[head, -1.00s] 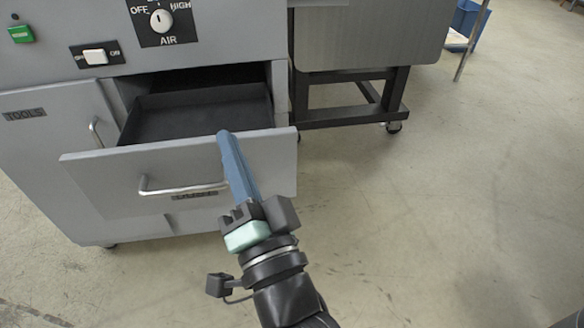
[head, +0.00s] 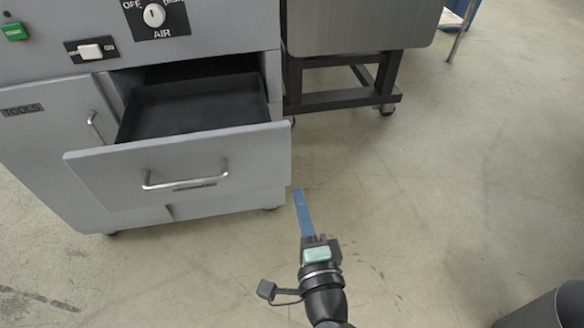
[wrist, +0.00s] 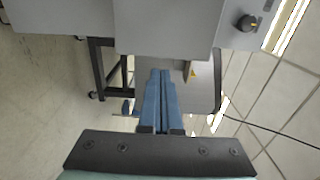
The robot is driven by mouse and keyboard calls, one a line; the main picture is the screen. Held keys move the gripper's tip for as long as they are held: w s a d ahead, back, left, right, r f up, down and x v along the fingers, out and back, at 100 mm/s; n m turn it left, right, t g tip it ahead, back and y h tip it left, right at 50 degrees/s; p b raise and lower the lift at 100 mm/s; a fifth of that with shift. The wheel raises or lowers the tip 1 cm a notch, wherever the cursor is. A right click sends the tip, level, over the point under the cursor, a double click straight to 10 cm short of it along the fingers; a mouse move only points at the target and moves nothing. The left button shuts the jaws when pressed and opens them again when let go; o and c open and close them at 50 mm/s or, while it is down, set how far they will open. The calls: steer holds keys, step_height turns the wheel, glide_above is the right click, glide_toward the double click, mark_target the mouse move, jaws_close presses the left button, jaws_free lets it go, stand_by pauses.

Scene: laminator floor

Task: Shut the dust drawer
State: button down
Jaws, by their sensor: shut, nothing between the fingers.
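The dust drawer (head: 110,180) is a grey drawer with a silver bar handle (head: 186,184). It is pulled out of the grey cabinet, and its dark, empty inside shows in the head view. My gripper (head: 298,192) has blue fingers pressed together and holds nothing. In the head view its tips show just right of the drawer front's lower right corner, over the floor, and seem apart from it. The shut blue fingers also show in the wrist view (wrist: 160,100), where I cannot make out the drawer for certain.
A tools door (head: 45,150) with its own handle is left of the drawer. A switch (head: 91,51) and an air dial (head: 154,15) sit above. A dark wheeled stand (head: 345,98) is at the right. A dark bin (head: 553,308) stands at lower right; open floor lies between.

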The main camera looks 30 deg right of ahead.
mark_target(289, 162)
steer(key=x, duration=0.7)
steer(key=shift+w, duration=0.2)
